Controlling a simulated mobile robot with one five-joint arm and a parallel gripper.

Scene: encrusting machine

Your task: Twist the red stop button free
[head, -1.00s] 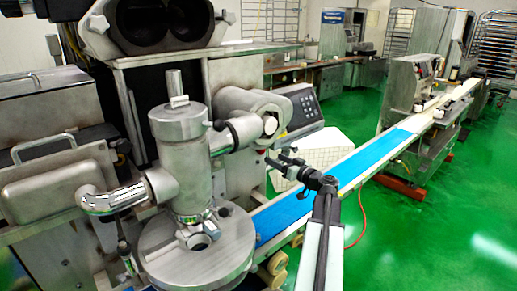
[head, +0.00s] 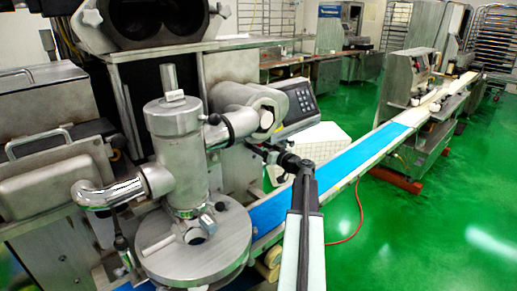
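My gripper (head: 257,147) is in front of the encrusting machine, just below the grey control panel (head: 297,107) with its dark keypad. It is small and dark, and its fingers run into the dark parts behind, so I cannot tell whether they are open or shut. I cannot make out a red stop button in the head view; it may be hidden behind the gripper or too small to see. I cannot tell whether the gripper touches the machine.
A steel cylinder (head: 178,150) stands left of the gripper above a round plate (head: 205,262). A blue conveyor belt (head: 345,165) runs below the arm towards the back right. A red cable (head: 357,225) lies on the open green floor at right.

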